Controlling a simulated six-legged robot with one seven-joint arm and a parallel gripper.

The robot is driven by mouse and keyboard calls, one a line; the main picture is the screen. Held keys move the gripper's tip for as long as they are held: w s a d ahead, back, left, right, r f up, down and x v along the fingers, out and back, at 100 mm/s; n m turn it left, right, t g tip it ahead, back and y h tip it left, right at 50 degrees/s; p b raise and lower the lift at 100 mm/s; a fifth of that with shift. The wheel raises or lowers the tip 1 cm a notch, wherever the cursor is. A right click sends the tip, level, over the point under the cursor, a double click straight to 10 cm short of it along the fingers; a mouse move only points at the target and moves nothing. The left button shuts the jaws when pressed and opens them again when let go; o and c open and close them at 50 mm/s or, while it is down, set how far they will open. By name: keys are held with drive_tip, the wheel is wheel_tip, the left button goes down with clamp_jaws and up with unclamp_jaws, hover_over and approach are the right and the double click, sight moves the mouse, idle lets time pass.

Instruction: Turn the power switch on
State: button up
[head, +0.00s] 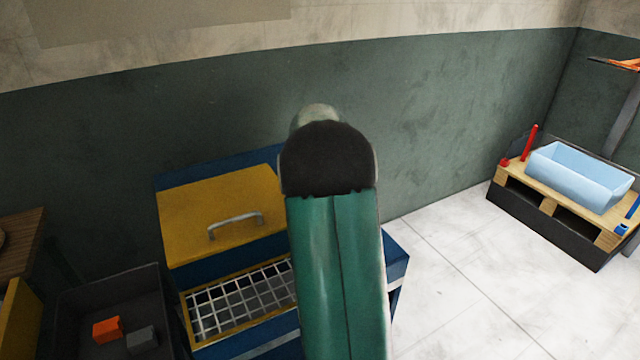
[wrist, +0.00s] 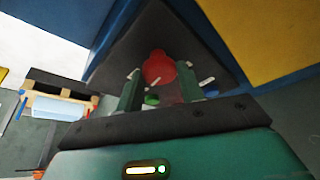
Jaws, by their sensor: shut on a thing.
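In the wrist view, a round red knob (wrist: 158,66) sits on a dark, angled panel (wrist: 127,52) of the blue machine. It looks like the power switch, but no label can be read. My gripper (wrist: 160,84) is at the panel, with one finger on each side of the knob, and is shut on it. A small green button (wrist: 152,100) shows between the fingers, with short white marks beside the knob. In the head view my green arm hides the gripper, the knob and the panel.
The blue machine (head: 397,260) has a yellow lid (head: 190,215) with a grey handle and a wire grid (head: 235,300). A dark bin (head: 75,300) with orange and grey blocks stands at left. A pallet (head: 548,205) with a light-blue tub (head: 580,178) stands right. White floor (head: 450,270) lies clear between.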

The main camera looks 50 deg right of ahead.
drive_tip(key=shift+m+g, duration=0.4)
drive_tip(key=shift+m, duration=0.7)
drive_tip(key=o, duration=1)
drive_tip(key=v, duration=1.3)
drive_tip(key=shift+a+r, duration=0.25)
drive_tip(key=shift+a, duration=0.15)
